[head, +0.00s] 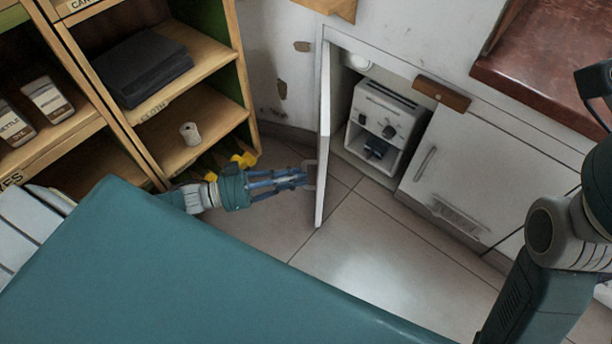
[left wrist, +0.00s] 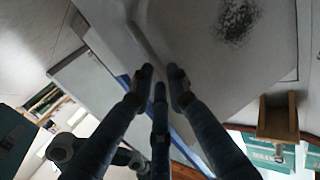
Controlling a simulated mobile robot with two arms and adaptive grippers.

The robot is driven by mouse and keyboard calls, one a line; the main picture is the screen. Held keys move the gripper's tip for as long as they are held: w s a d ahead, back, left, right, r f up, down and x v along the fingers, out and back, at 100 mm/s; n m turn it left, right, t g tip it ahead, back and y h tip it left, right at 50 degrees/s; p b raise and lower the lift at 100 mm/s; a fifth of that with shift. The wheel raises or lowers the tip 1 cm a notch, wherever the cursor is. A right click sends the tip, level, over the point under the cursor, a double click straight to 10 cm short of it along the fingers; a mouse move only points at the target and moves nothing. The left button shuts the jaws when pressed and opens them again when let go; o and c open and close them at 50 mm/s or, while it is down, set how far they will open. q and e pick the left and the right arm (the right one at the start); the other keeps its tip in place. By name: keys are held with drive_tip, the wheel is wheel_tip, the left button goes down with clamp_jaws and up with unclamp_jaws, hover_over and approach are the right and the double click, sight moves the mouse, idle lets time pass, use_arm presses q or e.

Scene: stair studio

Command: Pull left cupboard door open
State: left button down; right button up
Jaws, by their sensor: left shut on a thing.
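The left cupboard door (head: 324,130) is a white panel. It stands swung out from the cupboard, seen nearly edge-on in the head view. The white door surface (left wrist: 195,55) fills much of the left wrist view. Its handle (head: 311,165) is a light bar on the door's left-facing side. My left gripper (head: 303,177) reaches in from the left and is shut on this handle. The handle (left wrist: 136,30) also shows just beyond the fingertips (left wrist: 162,80) in the left wrist view.
The open cupboard holds a white appliance with knobs (head: 388,103). The right cupboard door (head: 455,165) is closed. A wooden shelf unit (head: 215,65) stands left. Tiled floor (head: 355,255) in front of the cupboard is clear. A red-brown countertop (head: 550,65) is upper right.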

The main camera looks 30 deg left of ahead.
use_arm(q)
drive_tip(key=shift+w+a+r, duration=0.15)
drive_tip(key=shift+w+a, duration=0.6)
drive_tip(key=shift+a, duration=0.15)
drive_tip(key=c, duration=2)
unclamp_jaws()
drive_tip(key=o, duration=0.3)
drive_tip(key=shift+w, duration=0.1)
drive_tip(key=shift+o, duration=0.2)
drive_tip(key=shift+d, duration=0.1)
drive_tip(key=shift+s+d, duration=0.2)
